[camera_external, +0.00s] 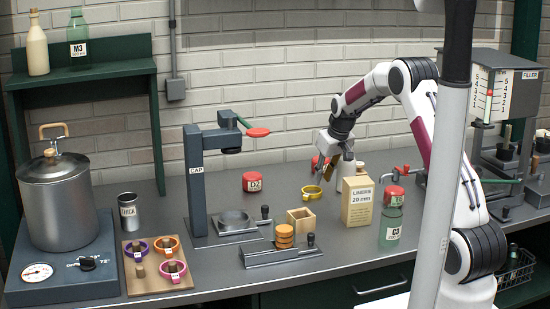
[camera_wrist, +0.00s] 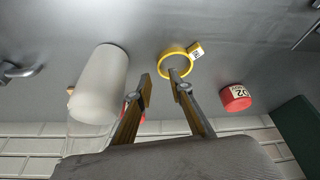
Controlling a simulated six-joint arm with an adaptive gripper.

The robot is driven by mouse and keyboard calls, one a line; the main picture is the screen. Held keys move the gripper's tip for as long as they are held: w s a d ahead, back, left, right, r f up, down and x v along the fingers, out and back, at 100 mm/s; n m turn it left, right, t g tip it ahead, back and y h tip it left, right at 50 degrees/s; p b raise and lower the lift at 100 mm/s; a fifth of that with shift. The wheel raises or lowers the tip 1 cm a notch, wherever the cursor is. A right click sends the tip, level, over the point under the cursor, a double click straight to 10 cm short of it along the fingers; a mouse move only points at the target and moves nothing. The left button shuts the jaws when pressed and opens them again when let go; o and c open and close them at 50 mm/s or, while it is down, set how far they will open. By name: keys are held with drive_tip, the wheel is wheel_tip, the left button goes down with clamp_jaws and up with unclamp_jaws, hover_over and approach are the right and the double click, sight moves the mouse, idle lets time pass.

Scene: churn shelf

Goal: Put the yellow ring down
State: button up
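The yellow ring (camera_external: 311,197) appears to lie flat on the grey counter, in front of the back wall. It also shows in the wrist view (camera_wrist: 163,66), with a small labelled tag on its side. My gripper (camera_external: 322,172) is just above and to the right of the ring in the external view. In the wrist view my gripper (camera_wrist: 164,84) has its two fingers apart with nothing between them. The right fingertip overlaps the ring's lower edge in that view; I cannot tell whether it touches.
A red lid marked 02 (camera_external: 252,181) lies left of the ring. A white cylinder (camera_wrist: 101,85) stands close to my left finger. The liners box (camera_external: 358,203), green jar (camera_external: 391,228) and open wooden box (camera_external: 301,219) stand nearby. A board (camera_external: 142,285) holds several coloured rings.

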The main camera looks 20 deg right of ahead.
drive_tip(key=v, duration=0.8)
drive_tip(key=shift+r, duration=0.25)
drive_tip(key=shift+s+r, duration=0.1)
drive_tip(key=shift+s, duration=0.1)
idle(0.3)
drive_tip(key=s+d+r, duration=0.1)
drive_tip(key=s+r, duration=0.3)
drive_tip(key=s, duration=0.3)
drive_tip(key=s+r+m, duration=0.1)
drive_tip(key=s+r, duration=0.3)
drive_tip(key=s, duration=0.3)
drive_tip(key=s+d+r, duration=0.1)
drive_tip(key=s+r, duration=0.3)
drive_tip(key=s, duration=0.3)
drive_tip(key=s+d+f+m, duration=0.1)
drive_tip(key=s, duration=0.9)
drive_tip(key=s+d+f+t+h, duration=0.1)
drive_tip(key=s+f, duration=0.1)
drive_tip(key=s, duration=0.8)
drive_tip(key=shift+s+f+m, duration=0.35)
drive_tip(key=shift+s+m, duration=0.05)
